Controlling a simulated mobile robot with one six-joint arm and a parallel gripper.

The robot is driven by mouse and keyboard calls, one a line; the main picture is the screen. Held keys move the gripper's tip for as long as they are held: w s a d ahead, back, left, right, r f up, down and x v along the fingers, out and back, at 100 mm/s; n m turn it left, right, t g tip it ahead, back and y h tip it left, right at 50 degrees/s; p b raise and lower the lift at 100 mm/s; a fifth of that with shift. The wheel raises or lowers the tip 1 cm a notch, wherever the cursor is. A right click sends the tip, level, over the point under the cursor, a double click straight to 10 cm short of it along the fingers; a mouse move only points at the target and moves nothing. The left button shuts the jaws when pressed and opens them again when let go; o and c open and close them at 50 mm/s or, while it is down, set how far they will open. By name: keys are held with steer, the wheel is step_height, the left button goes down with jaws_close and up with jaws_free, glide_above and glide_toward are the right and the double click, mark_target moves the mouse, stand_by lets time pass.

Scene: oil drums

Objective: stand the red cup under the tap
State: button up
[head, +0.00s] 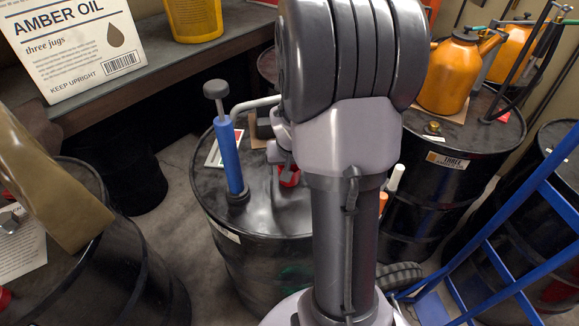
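A red cup (290,178) shows in part at the middle drum's top, right beside my gripper and partly hidden by my arm. My gripper (280,160) is mostly hidden behind my own arm, so I cannot see whether its fingers are open or closed on the cup. A grey bent spout (256,103) comes from the blue hand pump (228,155) on the same drum; its end runs behind my arm.
The middle black drum (262,218) stands by a bench (170,68) with an amber oil sign (78,45). An orange sprayer (449,78) stands on the right drum (428,200). A blue hand truck (500,255) is at lower right. Another drum (125,275) is at left.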

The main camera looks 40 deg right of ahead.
steer(key=shift+r, duration=0.1)
steer(key=p+v, duration=0.7)
steer(key=v, duration=1)
steer(key=s+a+r+n+y, duration=0.1)
steer(key=s+a+r, duration=0.1)
steer(key=a, duration=0.7)
steer(key=s+a+r+n+t+y+b, duration=0.1)
steer(key=s+a, duration=0.3)
steer(key=a, duration=0.5)
steer(key=s+a+r+n+t+y+b, duration=0.1)
steer(key=s+a+r+y, duration=0.2)
steer(key=a, duration=0.6)
steer(key=shift+a+n, duration=0.35)
steer(key=shift+n, duration=0.05)
